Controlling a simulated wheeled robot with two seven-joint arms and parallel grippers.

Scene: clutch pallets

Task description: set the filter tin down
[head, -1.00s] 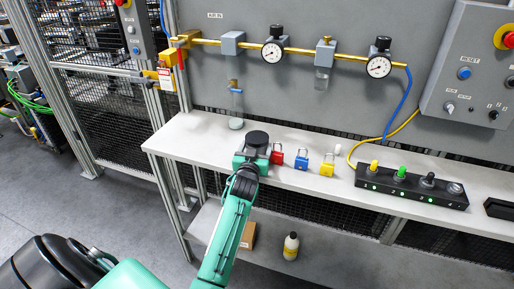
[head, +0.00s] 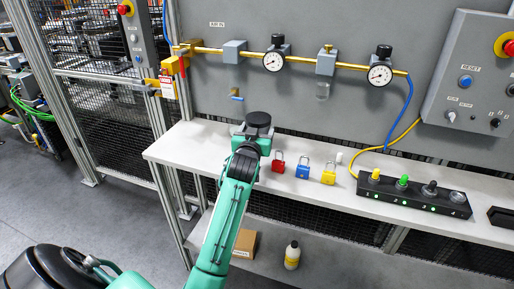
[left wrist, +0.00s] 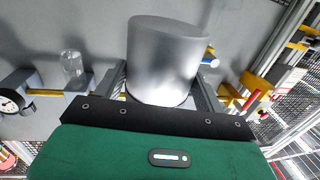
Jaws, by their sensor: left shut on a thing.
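The filter tin (left wrist: 163,60) is a plain silver cylinder. In the left wrist view it stands between the two fingers of my left gripper (left wrist: 163,88), which is shut on it. In the head view my left gripper (head: 247,130) is over the left part of the white bench (head: 185,150), near the back panel. There the tin is not clearly seen behind the gripper and arm. I cannot tell whether the tin touches the bench. My right gripper is not in view.
Red (head: 278,167), blue (head: 302,171) and yellow (head: 328,177) padlocks stand close to the right of the gripper. A black button strip (head: 413,194) lies farther right. A small blue-handled valve (head: 237,96) hangs behind the gripper. The bench's left end is clear.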

